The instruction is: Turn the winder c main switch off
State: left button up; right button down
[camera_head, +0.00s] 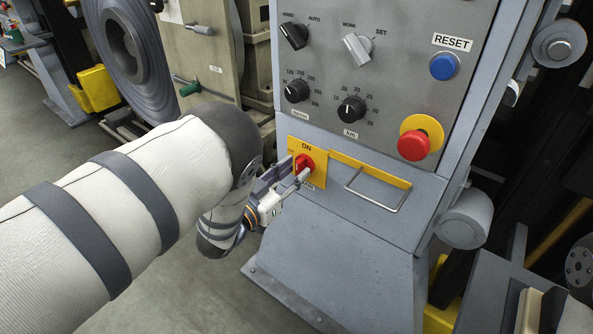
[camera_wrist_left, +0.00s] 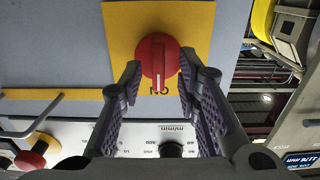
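The main switch is a red rotary knob (camera_head: 303,163) on a yellow plate (camera_head: 318,180), low on the grey control cabinet. It also shows in the left wrist view (camera_wrist_left: 157,55), where the picture is upside down. The knob's white mark points toward the "ON" lettering. My left gripper (camera_head: 293,178) is at the knob, coming from the left. In the left wrist view the two fingers (camera_wrist_left: 158,82) stand apart, one on each side of the knob, with their tips close to its edges. I cannot tell whether they touch it. My right gripper is in no view.
Right of the switch is a yellow strip with a wire loop handle (camera_head: 378,190). Above are a red emergency button (camera_head: 414,145), a blue reset button (camera_head: 444,66) and several black dials (camera_head: 351,109). A large steel coil (camera_head: 128,45) stands behind my left arm.

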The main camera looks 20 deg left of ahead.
pick_arm(q)
jog(key=shift+w+d, duration=0.3)
jog(key=shift+w, duration=0.15)
grip_shut()
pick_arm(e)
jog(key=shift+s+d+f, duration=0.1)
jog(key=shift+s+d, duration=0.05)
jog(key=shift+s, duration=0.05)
pick_arm(q)
jog(key=shift+a+r, duration=0.1)
jog(key=n, duration=0.3)
jog(key=shift+a+n+p, duration=0.1)
jog(key=shift+n+p, duration=0.25)
jog(key=shift+n, duration=0.05)
jog(key=shift+w+f+n+b, duration=0.1)
jog(key=shift+n+b, duration=0.15)
jog(key=shift+n, duration=2.1)
jog(key=shift+s+f+n+b, duration=0.15)
jog(key=shift+n+b, duration=0.1)
jog(key=shift+n, duration=2.15)
jog(key=shift+w+f+n+b, duration=0.15)
jog(key=shift+n+b, duration=0.1)
jog(key=shift+n, duration=2.1)
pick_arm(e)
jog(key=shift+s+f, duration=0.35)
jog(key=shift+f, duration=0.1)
pick_arm(q)
jog(key=shift+r, duration=0.1)
